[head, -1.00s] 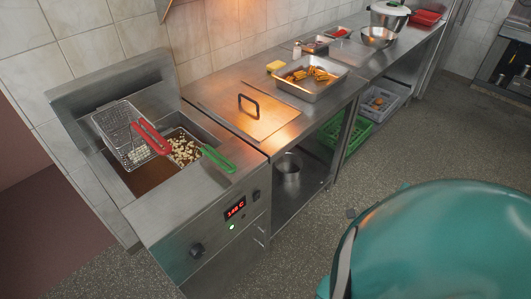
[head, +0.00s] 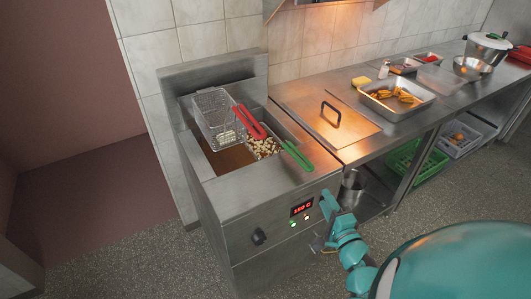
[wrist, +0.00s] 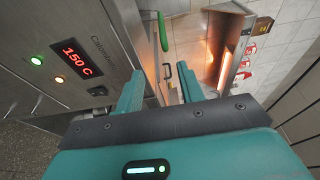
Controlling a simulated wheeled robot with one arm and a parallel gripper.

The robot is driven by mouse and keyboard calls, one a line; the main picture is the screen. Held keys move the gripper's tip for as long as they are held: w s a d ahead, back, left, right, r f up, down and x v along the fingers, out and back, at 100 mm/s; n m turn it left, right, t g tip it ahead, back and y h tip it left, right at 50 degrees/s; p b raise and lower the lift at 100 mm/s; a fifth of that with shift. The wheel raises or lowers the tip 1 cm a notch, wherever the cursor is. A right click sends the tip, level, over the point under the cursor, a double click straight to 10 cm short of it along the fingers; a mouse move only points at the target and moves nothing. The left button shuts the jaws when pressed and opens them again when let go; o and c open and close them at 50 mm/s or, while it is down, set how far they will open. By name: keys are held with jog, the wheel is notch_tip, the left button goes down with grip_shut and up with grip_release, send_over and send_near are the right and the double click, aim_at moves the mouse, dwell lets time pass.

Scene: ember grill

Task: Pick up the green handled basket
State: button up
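The green handled basket (head: 263,146) sits low in the fryer well, holding pale, chunky food. Its green handle (head: 298,155) sticks out over the fryer's front right edge. In the wrist view the green handle (wrist: 163,32) shows upright near the top, beyond my fingers. My gripper (wrist: 160,85) is open, with a gap between its two teal fingers and nothing in it. In the head view my gripper (head: 328,199) is by the fryer's front right corner, below and apart from the handle. The basket's mesh is mostly hidden in the well.
A second wire basket (head: 214,117) with a red handle (head: 249,122) sits higher, left of the green one. The fryer's front (head: 275,225) has a lit display and knob. A steel counter (head: 335,135) with a lidded section and food tray (head: 396,98) runs right. The floor in front is clear.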

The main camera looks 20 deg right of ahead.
aim_at(309, 166)
jog(key=w, duration=0.4)
jog(key=w+d, duration=0.1)
jog(key=w, duration=0.3)
jog(key=w+d, duration=0.1)
jog(key=w, duration=0.3)
jog(key=shift+w+d+r, duration=0.2)
jog(key=shift+w+r, duration=0.15)
jog(key=shift+r, duration=0.05)
jog(key=w, duration=0.1)
jog(key=w+p, duration=0.2)
jog(key=shift+d+r, duration=0.25)
jog(key=shift+d, duration=0.05)
jog(key=shift+w+f, duration=0.25)
jog(key=shift+w, duration=0.25)
jog(key=shift+d, duration=0.1)
grip_shut()
